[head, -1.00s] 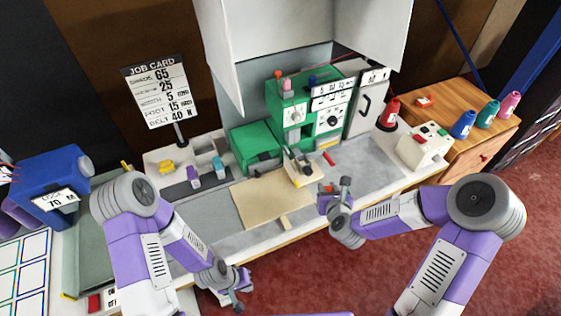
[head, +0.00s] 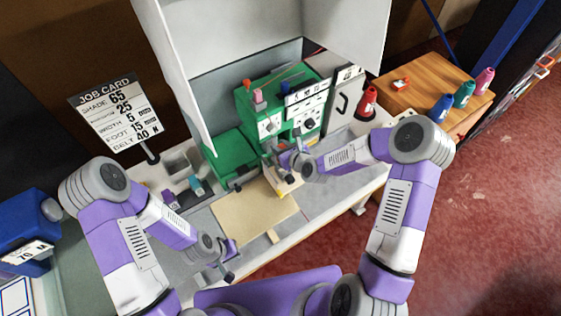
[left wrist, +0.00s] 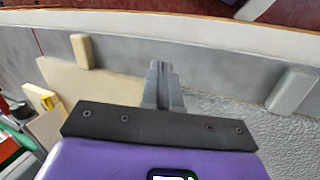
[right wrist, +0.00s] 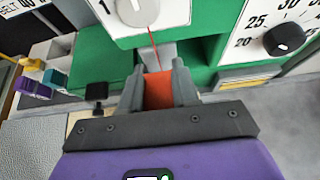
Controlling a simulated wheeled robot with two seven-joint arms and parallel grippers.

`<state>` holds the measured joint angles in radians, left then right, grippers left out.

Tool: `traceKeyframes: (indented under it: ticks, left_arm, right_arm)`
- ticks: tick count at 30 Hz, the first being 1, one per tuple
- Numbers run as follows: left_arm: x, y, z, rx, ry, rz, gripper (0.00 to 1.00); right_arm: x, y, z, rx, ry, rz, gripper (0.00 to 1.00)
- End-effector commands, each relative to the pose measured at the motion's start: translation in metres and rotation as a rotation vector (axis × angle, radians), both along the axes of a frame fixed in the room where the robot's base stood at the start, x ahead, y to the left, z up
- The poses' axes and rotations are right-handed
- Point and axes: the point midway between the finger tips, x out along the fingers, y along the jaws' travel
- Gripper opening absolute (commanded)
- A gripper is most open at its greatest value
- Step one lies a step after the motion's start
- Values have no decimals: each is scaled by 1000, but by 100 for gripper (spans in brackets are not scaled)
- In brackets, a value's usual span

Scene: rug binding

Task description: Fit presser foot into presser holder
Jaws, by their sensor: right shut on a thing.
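The green machine (head: 262,125) stands at the back of the bench; the gripper and arm hide part of its working area, and I cannot make out the presser holder. My right gripper (head: 287,153) is in front of the machine, shut on an orange-red piece (right wrist: 158,88). Whether this is a presser foot or part of the machine I cannot tell. A purple block (head: 170,198) and a teal block (head: 195,185) stand on the dark strip at the left; they also show in the right wrist view. My left gripper (head: 230,270) is shut and empty over the bench's front edge (left wrist: 162,85).
A beige panel (head: 235,215) lies on the bench in front of the machine. The job card (head: 115,112) stands at the left and reads foot 15. The bench's right front is clear.

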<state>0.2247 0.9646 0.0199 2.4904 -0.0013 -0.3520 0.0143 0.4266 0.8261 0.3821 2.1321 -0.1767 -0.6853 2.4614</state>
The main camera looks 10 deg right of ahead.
Motion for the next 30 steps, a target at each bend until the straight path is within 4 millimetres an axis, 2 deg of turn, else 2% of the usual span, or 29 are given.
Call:
traceKeyframes:
  ticks: [1,3,11,17,30]
  left_arm:
    - [0,0,-1,0,1,0,0]
    - [0,0,-2,0,1,0,0]
    - [0,0,-2,0,0,0,0]
    - [0,0,-4,0,0,0,0]
    - [0,0,-10,0,0,0,0]
  right_arm:
    - [-1,1,-12,0,3,3,0]
    - [-1,1,-25,0,3,2,0]
    - [0,0,-48,0,-1,0,0]
    - [-1,1,-76,0,0,1,0]
    - [0,0,-84,0,-1,0,0]
